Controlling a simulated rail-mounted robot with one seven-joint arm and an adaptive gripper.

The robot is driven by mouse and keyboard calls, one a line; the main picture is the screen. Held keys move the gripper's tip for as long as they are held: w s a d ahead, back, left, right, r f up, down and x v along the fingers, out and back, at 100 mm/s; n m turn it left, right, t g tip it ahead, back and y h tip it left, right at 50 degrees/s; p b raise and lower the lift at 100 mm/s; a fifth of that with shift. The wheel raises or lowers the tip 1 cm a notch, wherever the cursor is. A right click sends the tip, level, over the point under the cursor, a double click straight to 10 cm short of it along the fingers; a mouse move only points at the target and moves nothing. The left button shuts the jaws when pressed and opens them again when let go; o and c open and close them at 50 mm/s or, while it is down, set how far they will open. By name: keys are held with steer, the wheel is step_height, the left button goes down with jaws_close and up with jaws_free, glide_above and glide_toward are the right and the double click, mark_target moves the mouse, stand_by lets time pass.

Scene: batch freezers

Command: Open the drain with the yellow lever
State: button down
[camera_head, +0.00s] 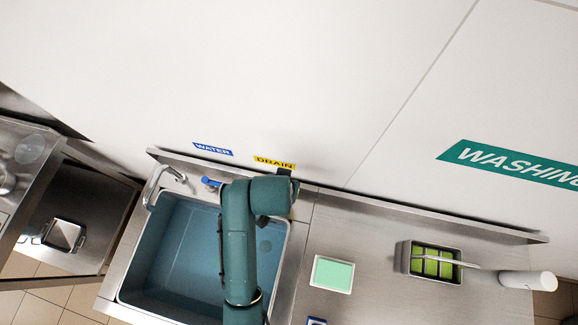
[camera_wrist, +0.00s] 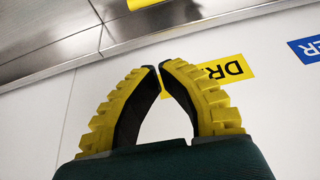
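A yellow DRAIN label (camera_head: 274,162) is on the wall behind the sink; it also shows in the wrist view (camera_wrist: 228,71). In the head view my arm covers the counter below the label, and I see no yellow lever there. In the wrist view a small yellow piece (camera_wrist: 146,3) shows at the top edge by the metal ledge; I cannot tell whether it is the lever. My gripper (camera_wrist: 159,68) has its yellow-backed fingers' tips together or nearly so, with nothing seen between them. It is in front of the wall beside the label.
The sink basin (camera_head: 165,250) has a faucet (camera_head: 160,180) and a blue lever (camera_head: 210,181) under the blue WATER label (camera_head: 212,149). A green-topped tray (camera_head: 332,274) and a metal container (camera_head: 432,262) with green blocks stand on the counter at right. A raised backsplash (camera_head: 430,217) runs behind.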

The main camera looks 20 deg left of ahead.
steer(key=f, duration=0.1)
steer(key=s+f, duration=0.1)
steer(key=shift+a+f+g, duration=0.15)
steer(key=shift+f+g, duration=0.2)
steer(key=shift+g, duration=0.05)
steer(key=shift+s+f+h, duration=0.15)
steer(key=shift+h, duration=0.15)
steer(key=shift+s, duration=0.15)
steer(key=x, duration=1)
